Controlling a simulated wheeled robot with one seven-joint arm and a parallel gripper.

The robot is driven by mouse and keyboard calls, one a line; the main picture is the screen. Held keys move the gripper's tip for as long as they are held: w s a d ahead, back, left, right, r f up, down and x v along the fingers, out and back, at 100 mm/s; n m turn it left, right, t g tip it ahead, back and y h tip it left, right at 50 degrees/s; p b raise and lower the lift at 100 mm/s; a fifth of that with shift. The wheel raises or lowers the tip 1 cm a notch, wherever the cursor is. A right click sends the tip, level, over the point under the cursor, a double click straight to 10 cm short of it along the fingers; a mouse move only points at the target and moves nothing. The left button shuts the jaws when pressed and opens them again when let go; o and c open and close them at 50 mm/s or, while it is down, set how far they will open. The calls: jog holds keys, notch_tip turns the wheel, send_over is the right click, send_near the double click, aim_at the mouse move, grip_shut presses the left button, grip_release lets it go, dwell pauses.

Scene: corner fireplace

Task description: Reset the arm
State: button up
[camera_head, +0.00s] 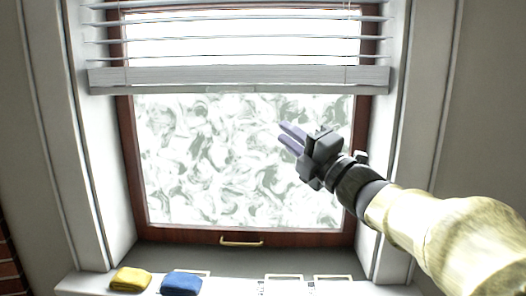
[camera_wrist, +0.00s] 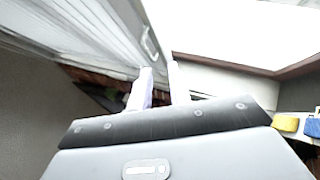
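My gripper (camera_head: 289,136) is raised in front of the window in the head view, at the end of my arm coming in from the lower right. Its two pale purple fingers point up and to the left. In the wrist view the fingers (camera_wrist: 158,88) stand with a narrow gap between them, and nothing shows in the gap. My gripper looks empty and partly open. It appears apart from the window and the blinds.
A wood-framed window (camera_head: 240,160) with patterned glass and a brass handle (camera_head: 241,242) fills the middle. White blinds (camera_head: 240,77) hang over its top. A yellow cloth-like item (camera_head: 131,279) and a blue one (camera_head: 181,284) lie on the sill, beside pale rectangular frames (camera_head: 284,279).

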jog(key=w+d+f+m+g+h, duration=0.15)
jog(key=d+f+m+h, duration=0.25)
jog(key=f+m+h, duration=0.55)
jog(key=d+f+m+g+h, duration=0.35)
jog(key=f+m, duration=0.65)
jog(key=f, duration=0.7)
jog(key=s+a+f+m+g, duration=0.2)
jog(key=s+f+m+g, duration=0.75)
jog(key=s+f, duration=0.9)
notch_tip(320, 180, up, 38)
jog(key=p, duration=3.7)
jog(key=shift+d+f+h, duration=0.15)
jog(key=shift+f+h, duration=0.1)
jog(key=shift+h, duration=0.05)
jog(key=shift+s, duration=0.1)
